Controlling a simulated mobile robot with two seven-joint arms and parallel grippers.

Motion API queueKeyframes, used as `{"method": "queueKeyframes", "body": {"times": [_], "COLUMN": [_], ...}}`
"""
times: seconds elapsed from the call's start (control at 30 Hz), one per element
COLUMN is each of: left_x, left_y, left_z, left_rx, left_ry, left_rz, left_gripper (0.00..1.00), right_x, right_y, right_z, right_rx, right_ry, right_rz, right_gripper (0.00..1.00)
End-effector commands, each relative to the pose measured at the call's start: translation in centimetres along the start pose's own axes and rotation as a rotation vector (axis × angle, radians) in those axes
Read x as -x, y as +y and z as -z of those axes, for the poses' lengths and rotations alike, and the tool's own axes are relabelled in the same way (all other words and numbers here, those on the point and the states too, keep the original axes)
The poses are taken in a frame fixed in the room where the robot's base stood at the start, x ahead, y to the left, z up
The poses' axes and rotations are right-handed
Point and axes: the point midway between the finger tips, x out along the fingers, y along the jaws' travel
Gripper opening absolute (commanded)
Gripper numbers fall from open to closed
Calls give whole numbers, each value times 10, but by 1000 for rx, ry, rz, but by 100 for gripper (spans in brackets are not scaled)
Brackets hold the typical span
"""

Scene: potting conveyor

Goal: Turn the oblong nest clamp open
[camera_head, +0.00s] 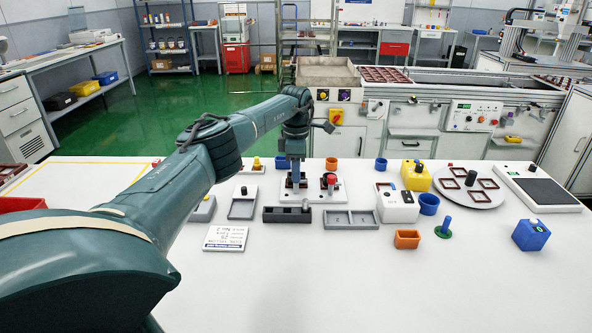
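A white fixture plate (338,194) stands on the bench near the middle, with dark brown square nests on it. A red-topped knob (331,180) stands upright at its right nest. My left gripper (296,184) points straight down over the left part of the plate, at the left nests. Its fingertips are low, close to the nests. The clamp under it is mostly hidden by the gripper, so I cannot tell its angle or whether the fingers touch it. The finger gap is too small to judge. My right gripper is not in view.
Grey trays (351,226) lie in front of the plate. A white box with buttons (397,213), a blue cup (429,209) and an orange bin (407,239) stand to the right. A white label card (226,246) lies front left. The bench's front middle is clear.

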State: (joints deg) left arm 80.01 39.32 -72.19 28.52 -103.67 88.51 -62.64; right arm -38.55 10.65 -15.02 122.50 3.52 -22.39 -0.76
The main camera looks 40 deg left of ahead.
Motion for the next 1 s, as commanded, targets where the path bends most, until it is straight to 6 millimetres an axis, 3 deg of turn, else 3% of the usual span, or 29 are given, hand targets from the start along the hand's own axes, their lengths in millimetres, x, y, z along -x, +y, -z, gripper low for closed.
{"method": "queueKeyframes", "body": {"times": [0.23, 0.57, 0.73, 1.0], "left_x": [1, 5, 31, 93], "left_y": [0, 0, 0, 1], "left_z": [0, 0, 0, 0], "left_rx": [0, 1, 0, 2], "left_ry": [-1, 0, -1, -2], "left_rz": [-1, 0, -3, -3], "left_gripper": [42, 43, 43, 43], "right_x": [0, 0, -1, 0], "right_y": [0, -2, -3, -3], "right_z": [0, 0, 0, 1], "right_rx": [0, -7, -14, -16], "right_ry": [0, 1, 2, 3], "right_rz": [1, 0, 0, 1], "right_gripper": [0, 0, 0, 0]}}
